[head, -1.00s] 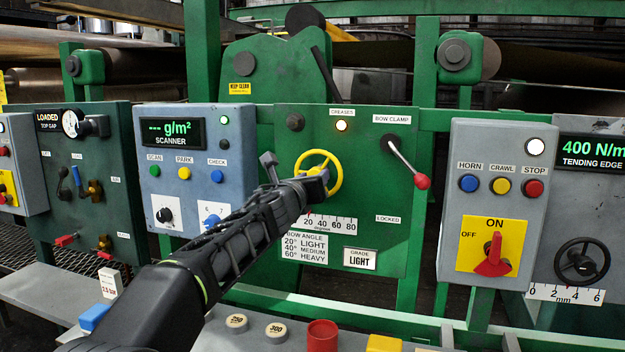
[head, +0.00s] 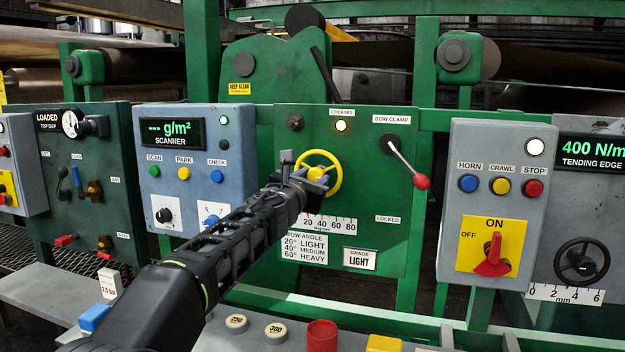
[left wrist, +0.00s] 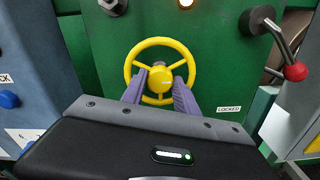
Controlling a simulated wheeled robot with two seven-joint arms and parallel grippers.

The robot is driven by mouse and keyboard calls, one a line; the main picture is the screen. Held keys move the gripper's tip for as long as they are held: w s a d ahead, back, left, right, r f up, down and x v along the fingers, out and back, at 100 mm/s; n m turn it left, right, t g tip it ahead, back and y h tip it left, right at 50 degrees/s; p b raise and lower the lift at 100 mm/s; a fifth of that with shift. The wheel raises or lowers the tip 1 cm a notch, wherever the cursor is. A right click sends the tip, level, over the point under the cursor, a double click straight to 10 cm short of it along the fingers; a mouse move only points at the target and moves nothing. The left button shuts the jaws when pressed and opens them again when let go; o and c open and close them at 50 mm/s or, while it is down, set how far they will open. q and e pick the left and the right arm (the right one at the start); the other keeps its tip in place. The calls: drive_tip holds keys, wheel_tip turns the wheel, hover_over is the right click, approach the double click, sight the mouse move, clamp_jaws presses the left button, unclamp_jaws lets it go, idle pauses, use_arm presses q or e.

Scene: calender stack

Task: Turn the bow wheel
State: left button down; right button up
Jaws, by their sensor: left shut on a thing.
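The yellow bow wheel (head: 331,176) is on the green panel, above a degree scale (head: 328,222) whose pointer my arm hides. My left gripper (head: 318,174) reaches it from the lower left. In the left wrist view, the two purple fingers (left wrist: 160,84) are on either side of the wheel's yellow hub (left wrist: 160,80), shut on it, with the rim around them. The bow clamp lever (head: 408,162) with its red knob points down to the right, near the LOCKED label (head: 389,219). My right gripper is not in view.
The lit creases lamp (head: 341,126) is above the wheel. The grade card (head: 360,260) reads LIGHT, and the bow angle plate (head: 304,247) lists 20° for light. The scanner box (head: 195,155) is left; the horn, crawl and stop box (head: 497,200) is right. A red cup (head: 322,336) stands below.

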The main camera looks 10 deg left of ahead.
use_arm(q)
drive_tip(key=c, duration=0.9)
unclamp_jaws()
drive_tip(key=shift+s, duration=0.1)
drive_tip(key=shift+s, duration=0.2)
drive_tip(key=shift+s+a+b, duration=0.2)
drive_tip(key=shift+s+b, duration=0.95)
drive_tip(key=shift+s, duration=2.45)
